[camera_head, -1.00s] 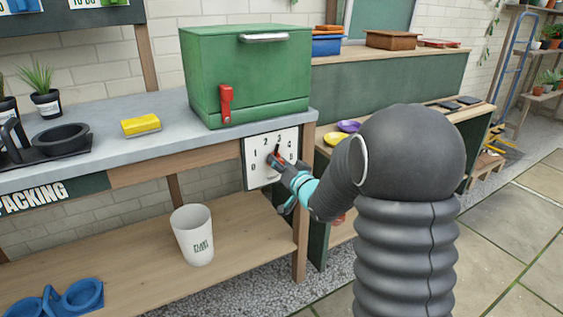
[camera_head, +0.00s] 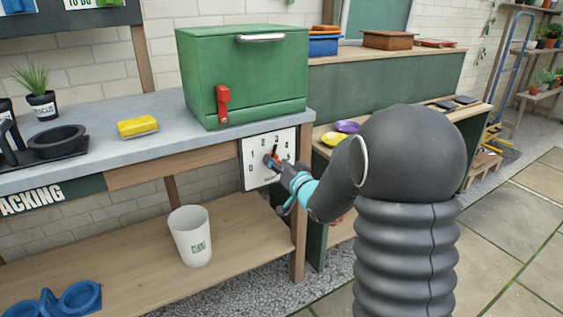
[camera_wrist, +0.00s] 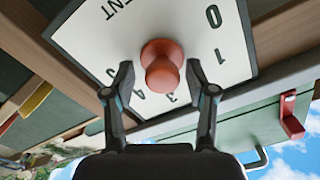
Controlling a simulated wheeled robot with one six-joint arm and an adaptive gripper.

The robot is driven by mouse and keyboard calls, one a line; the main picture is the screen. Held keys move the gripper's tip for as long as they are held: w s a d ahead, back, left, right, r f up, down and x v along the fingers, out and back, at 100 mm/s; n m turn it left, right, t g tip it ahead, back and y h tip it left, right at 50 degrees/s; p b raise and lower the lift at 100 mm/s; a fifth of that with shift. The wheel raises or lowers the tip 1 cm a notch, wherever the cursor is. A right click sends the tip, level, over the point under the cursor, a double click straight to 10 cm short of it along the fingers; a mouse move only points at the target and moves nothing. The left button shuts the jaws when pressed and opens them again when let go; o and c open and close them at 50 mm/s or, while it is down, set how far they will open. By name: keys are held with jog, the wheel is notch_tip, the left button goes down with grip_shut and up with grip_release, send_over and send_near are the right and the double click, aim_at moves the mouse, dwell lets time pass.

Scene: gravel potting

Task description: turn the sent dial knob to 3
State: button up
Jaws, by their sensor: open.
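The white dial plate (camera_head: 258,177) with printed numbers hangs on the front of the bench, below the green box. Its red-orange knob (camera_wrist: 162,65) sits in the middle of the plate. In the wrist view the plate (camera_wrist: 88,38) appears upside down, with part of the word SENT at upper left. My gripper (camera_wrist: 158,74) is open, with one finger on each side of the knob and visible gaps between. It partly covers the plate and knob in the head view (camera_head: 277,163). I cannot tell which number the knob points at.
The green box (camera_head: 245,75) with a red lever (camera_head: 222,104) stands on the grey bench above the dial. A wooden bench leg (camera_head: 299,225) is close to the dial's right. A white bucket (camera_head: 191,237) stands on the lower shelf. A yellow sponge (camera_head: 137,127) lies on the bench.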

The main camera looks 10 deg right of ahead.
jog(key=v, duration=1.1)
jog(key=shift+s, duration=0.25)
jog(key=shift+d+r, duration=0.1)
jog(key=shift+d, duration=0.05)
jog(key=s+d+f+g+h, duration=0.4)
jog(key=d+f+g+h, duration=0.25)
jog(key=f, duration=0.45)
jog(key=s+d+g+h, duration=0.1)
jog(key=s+g, duration=0.4)
jog(key=s, duration=0.5)
jog(key=s+a+r+n+y, duration=0.1)
jog(key=s+a+r, duration=0.4)
jog(key=s, duration=0.3)
jog(key=s+a+r+n+y, duration=0.1)
jog(key=s+a+r, duration=0.4)
jog(key=s, duration=0.3)
jog(key=shift+r, duration=0.6)
